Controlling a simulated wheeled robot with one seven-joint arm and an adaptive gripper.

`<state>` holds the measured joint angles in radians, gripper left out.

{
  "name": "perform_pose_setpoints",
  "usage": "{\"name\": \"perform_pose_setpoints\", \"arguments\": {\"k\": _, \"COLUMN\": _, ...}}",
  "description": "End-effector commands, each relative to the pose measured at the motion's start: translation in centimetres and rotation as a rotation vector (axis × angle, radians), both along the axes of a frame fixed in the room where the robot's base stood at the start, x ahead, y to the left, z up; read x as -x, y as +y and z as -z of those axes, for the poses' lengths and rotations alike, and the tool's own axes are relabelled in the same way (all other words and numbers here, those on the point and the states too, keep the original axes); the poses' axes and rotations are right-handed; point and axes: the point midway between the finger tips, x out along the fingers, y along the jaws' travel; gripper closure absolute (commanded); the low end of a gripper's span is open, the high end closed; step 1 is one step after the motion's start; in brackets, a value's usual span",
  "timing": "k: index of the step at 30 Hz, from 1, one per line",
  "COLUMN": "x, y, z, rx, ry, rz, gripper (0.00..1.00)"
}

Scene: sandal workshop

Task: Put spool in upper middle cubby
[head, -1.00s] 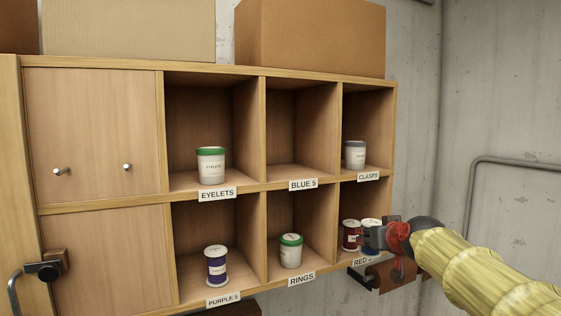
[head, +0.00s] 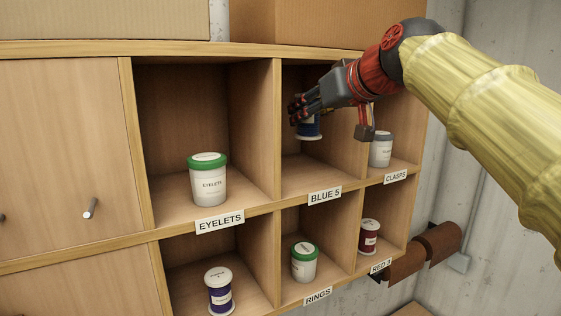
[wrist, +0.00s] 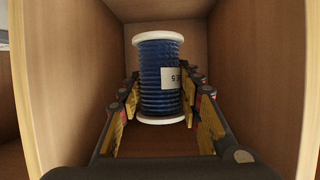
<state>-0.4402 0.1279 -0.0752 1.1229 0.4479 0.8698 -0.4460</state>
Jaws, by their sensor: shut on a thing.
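A blue spool (wrist: 158,80) with white end flanges and a white label stands upright between my gripper's two fingers in the wrist view. In the head view the same spool (head: 309,128) shows partly behind the fingers. My gripper (head: 306,112) is shut on it, inside the upper middle cubby labelled BLUE 5 (head: 325,196). In the head view the spool is above the cubby floor (head: 312,178). In the wrist view the gripper (wrist: 160,108) lies between the cubby's side walls.
An eyelets jar (head: 208,180) stands in the cubby to the left, a clasps jar (head: 381,150) to the right. Below are a purple spool (head: 219,292), a rings jar (head: 304,262) and a red spool (head: 370,238). Wooden dividers (head: 277,130) stand close to the gripper.

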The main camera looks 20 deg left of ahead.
Motion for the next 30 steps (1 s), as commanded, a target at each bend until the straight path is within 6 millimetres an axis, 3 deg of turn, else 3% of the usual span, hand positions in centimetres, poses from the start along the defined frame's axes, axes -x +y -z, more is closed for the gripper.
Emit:
{"name": "perform_pose_setpoints", "arguments": {"k": 3, "x": 0.4, "y": -0.1, "z": 0.1, "rx": -0.003, "ry": -0.005, "rz": -0.002, "gripper": 0.97}}
{"name": "perform_pose_setpoints", "arguments": {"k": 10, "x": 0.3, "y": -0.1, "z": 4.1, "rx": -0.001, "ry": -0.002, "rz": -0.001, "gripper": 0.97}}
{"name": "perform_pose_setpoints", "arguments": {"k": 23, "x": 0.3, "y": -0.1, "z": 8.9, "rx": -0.002, "ry": -0.002, "rz": -0.001, "gripper": 0.97}}
{"name": "perform_pose_setpoints", "arguments": {"k": 30, "x": 0.3, "y": -0.1, "z": 9.5, "rx": -0.003, "ry": -0.006, "rz": 0.000, "gripper": 0.97}}
